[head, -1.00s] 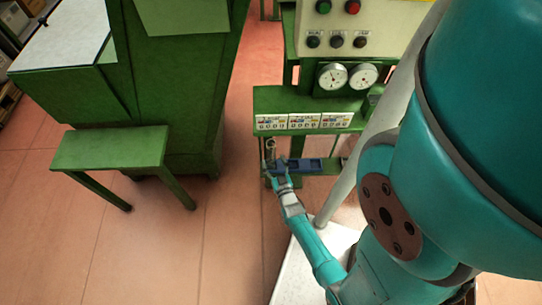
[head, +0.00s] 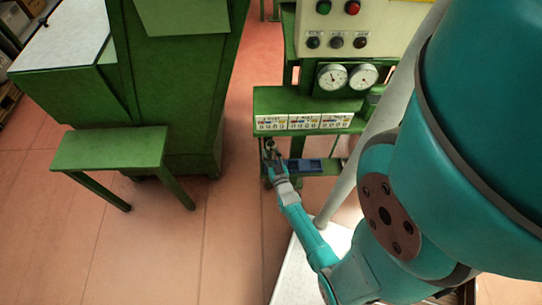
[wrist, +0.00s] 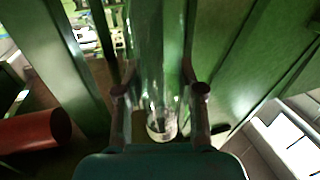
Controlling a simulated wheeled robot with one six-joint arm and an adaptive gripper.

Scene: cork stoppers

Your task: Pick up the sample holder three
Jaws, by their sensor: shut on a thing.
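A clear, glass-like cylinder, which I take to be the sample holder (wrist: 160,118), stands between the two fingers in the wrist view. My gripper (wrist: 160,95) is shut on it, one finger on each side. In the head view my gripper (head: 271,159) is small, at the left end of the low shelf below the counters. The holder's top shows there only as a small, unclear shape, and no number on it can be read.
A blue tray (head: 305,166) sits right of my gripper. A green machine with counters (head: 303,122) and gauges (head: 347,76) rises just behind. A red cylinder (wrist: 35,129) lies left in the wrist view.

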